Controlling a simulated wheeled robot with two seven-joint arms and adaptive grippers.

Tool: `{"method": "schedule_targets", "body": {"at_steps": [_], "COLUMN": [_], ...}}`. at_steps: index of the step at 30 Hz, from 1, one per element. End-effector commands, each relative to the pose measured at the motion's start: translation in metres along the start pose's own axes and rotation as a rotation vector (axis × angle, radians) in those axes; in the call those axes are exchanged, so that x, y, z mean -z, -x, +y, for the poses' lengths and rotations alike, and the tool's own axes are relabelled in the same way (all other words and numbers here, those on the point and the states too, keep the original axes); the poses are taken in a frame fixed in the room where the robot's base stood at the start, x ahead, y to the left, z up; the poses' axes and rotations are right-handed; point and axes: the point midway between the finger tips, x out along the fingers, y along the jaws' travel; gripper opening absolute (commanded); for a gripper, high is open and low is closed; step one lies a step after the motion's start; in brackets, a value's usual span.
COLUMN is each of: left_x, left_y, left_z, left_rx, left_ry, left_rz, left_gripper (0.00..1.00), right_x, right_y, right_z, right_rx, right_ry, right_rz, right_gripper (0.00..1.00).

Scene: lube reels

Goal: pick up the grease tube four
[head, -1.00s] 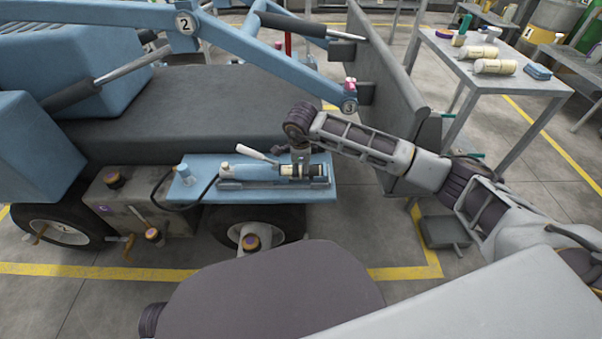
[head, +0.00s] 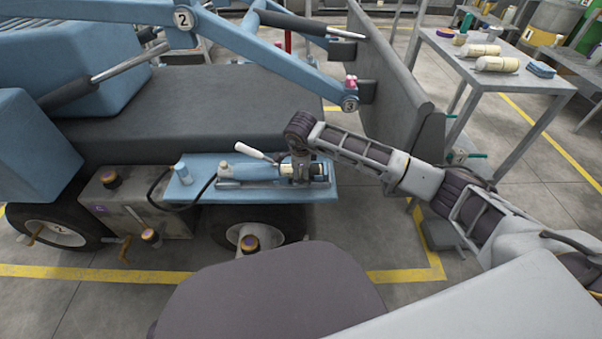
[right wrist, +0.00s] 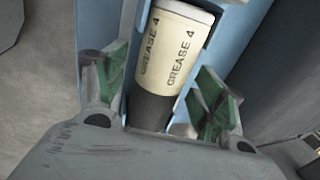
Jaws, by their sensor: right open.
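The grease tube four (right wrist: 172,50) is cream with a dark lower end and "GREASE 4" printed on it. In the right wrist view it lies in a blue holder, between the green-padded fingers of my right gripper (right wrist: 160,92). The fingers are open, one on each side of the tube, and I see no clear contact. In the head view my right gripper (head: 300,172) points down over the tube on a blue shelf (head: 325,190), and hides part of it. A short cream part of the tube (head: 286,169) shows beside the gripper. My left gripper is not in view.
A pump with a white lever (head: 252,151) sits on the shelf beside the tube. A grey upright plate (head: 395,100) stands close behind my right forearm. A table (head: 525,82) at the upper right holds other cream tubes (head: 497,64) and a blue cloth-like item (head: 541,69).

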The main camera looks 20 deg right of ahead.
Motion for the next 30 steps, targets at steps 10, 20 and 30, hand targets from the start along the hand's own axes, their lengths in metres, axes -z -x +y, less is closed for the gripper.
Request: {"method": "schedule_targets", "body": {"at_steps": [10,20,30], "left_x": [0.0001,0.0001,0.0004], "left_y": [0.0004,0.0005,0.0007], "left_z": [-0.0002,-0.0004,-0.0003], "left_rx": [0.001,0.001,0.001], "left_ry": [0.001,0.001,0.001], "left_rz": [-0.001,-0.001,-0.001], "left_gripper": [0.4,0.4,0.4], "right_x": [0.0002,0.0003,0.0003], "right_y": [0.0004,0.0004,0.0008], "right_z": [0.0,0.0,-0.0003], "right_rx": [0.0,0.0,0.0], "right_ry": [0.0,0.0,-0.001], "right_rz": [0.0,0.0,0.0], "right_gripper": [0.7,0.33,0.19]}}
